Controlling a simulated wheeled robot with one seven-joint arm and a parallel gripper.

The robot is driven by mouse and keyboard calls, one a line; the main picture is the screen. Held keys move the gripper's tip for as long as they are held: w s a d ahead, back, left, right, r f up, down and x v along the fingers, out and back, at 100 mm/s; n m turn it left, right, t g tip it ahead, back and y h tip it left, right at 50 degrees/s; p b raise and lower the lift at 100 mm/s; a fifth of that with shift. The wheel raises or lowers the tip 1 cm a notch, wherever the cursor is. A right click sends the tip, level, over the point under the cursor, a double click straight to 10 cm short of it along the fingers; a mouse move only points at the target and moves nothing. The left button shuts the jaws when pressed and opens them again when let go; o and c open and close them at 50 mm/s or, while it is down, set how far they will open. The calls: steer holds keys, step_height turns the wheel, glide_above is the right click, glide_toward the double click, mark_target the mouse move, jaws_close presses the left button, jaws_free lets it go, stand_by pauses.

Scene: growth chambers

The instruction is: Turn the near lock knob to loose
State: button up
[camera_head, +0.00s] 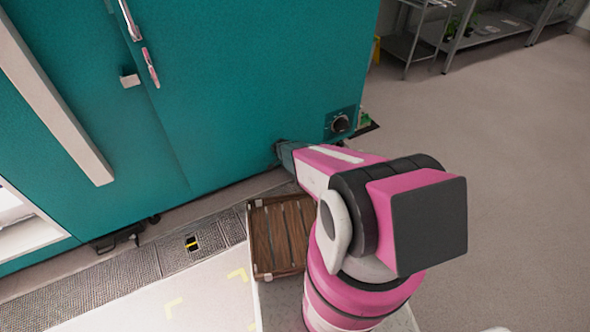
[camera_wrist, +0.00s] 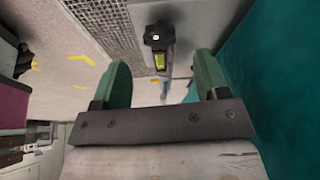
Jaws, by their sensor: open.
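A black lobed knob (camera_wrist: 158,37) with a white dot shows at the top centre of the wrist view. It sits at the end of a grey bar with a yellow label (camera_wrist: 160,62). My gripper (camera_wrist: 160,72) has two green fingers spread apart with nothing between them. The knob lies beyond the fingertips, roughly in line with the gap and apart from them. In the head view, my gripper (camera_head: 284,153) is low beside the teal cabinet, mostly hidden by my arm. I cannot make out the lobed knob there.
A brown slatted crate (camera_head: 278,238) stands beside my arm. A grated strip (camera_head: 125,275) runs along the cabinet's foot. Floor at right is clear.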

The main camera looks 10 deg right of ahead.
steer(key=x, duration=0.4)
steer(key=shift+d+f, duration=0.1)
steer(key=shift+f, duration=0.25)
steer(key=c, duration=0.9)
steer(key=shift+c, duration=0.2)
steer(key=shift+n, duration=0.3)
steer(key=n+t+y, duration=0.1)
steer(key=n, duration=0.2)
steer(key=shift+s+d+n, duration=0.1)
steer(key=shift+s+n, duration=0.05)
steer(key=shift+n, duration=0.15)
steer(key=n, duration=0.2)
steer(key=n+t+y, duration=0.1)
steer(key=n, duration=0.1)
steer(key=shift+d+n+y, duration=0.1)
steer(key=shift+n+y, duration=0.2)
steer(key=shift+n, duration=0.4)
